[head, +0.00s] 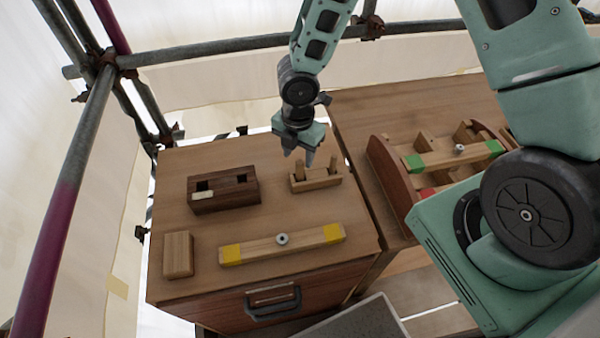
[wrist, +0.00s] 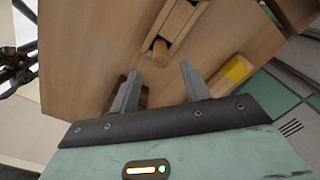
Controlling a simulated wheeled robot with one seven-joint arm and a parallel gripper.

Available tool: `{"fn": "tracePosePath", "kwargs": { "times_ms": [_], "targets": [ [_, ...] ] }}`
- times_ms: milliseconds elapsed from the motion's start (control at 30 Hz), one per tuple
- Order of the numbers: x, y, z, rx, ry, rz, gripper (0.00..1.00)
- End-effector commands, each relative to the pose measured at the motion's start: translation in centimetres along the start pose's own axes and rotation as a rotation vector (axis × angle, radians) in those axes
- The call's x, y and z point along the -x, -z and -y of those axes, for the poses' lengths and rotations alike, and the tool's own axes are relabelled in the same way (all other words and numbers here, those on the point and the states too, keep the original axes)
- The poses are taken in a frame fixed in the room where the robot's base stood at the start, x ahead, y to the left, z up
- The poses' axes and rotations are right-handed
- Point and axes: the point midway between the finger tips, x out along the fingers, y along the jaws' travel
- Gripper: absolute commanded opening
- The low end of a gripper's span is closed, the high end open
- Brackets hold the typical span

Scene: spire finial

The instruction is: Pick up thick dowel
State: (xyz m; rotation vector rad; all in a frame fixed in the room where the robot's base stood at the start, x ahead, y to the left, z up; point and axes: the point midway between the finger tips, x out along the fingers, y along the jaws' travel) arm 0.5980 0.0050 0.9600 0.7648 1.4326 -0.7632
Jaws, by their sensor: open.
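A small light wooden holder (head: 318,183) stands on the right part of the cabinet top, with two upright dowels in it. One dowel (head: 299,171) is at its left end and the other (head: 333,164) at its right end; I cannot clearly tell which is thicker. My gripper (head: 299,156) is open and empty, pointing down just above the holder's left end. In the wrist view, the round end of a dowel (wrist: 160,51) shows in the holder's slot, just beyond the gap between my open fingertips (wrist: 160,71). No finger visibly touches it.
A dark wooden block with square holes (head: 223,190) stands left of the holder. A yellow-ended bar (head: 282,243) and a plain block (head: 178,254) lie in front. A wooden rack with a green-ended bar (head: 455,157) stands right. Scaffold poles (head: 200,50) run behind.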

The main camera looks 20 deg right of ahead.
Motion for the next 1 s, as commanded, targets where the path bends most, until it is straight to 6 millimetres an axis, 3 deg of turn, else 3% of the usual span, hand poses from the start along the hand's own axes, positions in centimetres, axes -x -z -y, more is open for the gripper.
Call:
{"fn": "tracePosePath", "kwargs": {
  "times_ms": [367,667,833,1000],
  "targets": [
    [-4.7,-0.5,0.2,0.001,0.002,0.001,0.47],
    [-5.2,-0.6,0.2,-0.002,0.0,0.001,0.47],
    [-5.2,-0.6,0.2,-0.002,0.0,0.001,0.02],
    [-5.2,-0.6,0.2,-0.002,0.0,0.001,0.0]
  ]
}}
